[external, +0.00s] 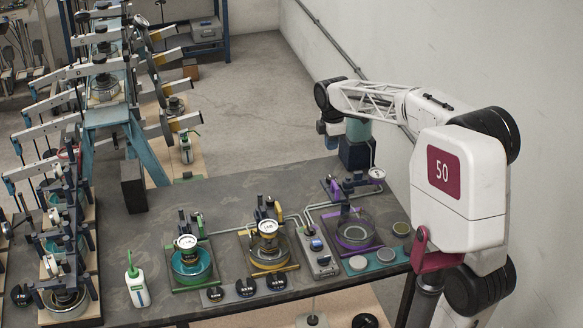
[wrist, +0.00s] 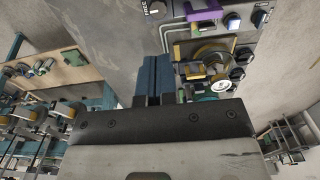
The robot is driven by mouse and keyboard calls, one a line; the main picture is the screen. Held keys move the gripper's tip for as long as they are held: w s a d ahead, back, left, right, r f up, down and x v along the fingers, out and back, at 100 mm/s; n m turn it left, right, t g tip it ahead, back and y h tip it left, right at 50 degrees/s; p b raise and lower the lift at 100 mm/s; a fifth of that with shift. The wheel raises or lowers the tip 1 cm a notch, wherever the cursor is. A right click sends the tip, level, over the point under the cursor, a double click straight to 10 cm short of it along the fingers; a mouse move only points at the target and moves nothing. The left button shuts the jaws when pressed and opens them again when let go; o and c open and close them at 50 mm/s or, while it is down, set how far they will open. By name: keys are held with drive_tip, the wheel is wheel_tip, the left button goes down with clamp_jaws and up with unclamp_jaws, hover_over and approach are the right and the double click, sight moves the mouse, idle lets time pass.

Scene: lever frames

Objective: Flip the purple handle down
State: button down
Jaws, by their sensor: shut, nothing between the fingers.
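The purple lever unit (external: 345,228) stands at the right of the bench, a purple frame around a glass bowl. A purple handle piece (external: 331,188) shows at its back left, and a dial gauge (external: 377,173) at its back right. My gripper (external: 352,166) points down just behind and above this unit, apart from the handle as far as I can tell. In the wrist view my gripper's blue fingers (wrist: 153,58) are together with nothing between them. Part of the purple unit (wrist: 204,12) shows at the top there; its handle is not clear.
A yellow unit (external: 268,262) and a green unit (external: 189,278) stand to the left, with a grey switch box (external: 319,255) beside the yellow one. Round pads lie at the right front. A white bottle (external: 137,285) stands at the left. The back middle of the bench is clear.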

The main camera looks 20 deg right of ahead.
sight(329, 183)
wheel_tip(329, 183, down, 12)
drive_tip(key=shift+r, duration=0.15)
idle(0.4)
drive_tip(key=shift+f, duration=2.65)
drive_tip(key=shift+s+f, duration=0.1)
wheel_tip(329, 183, up, 15)
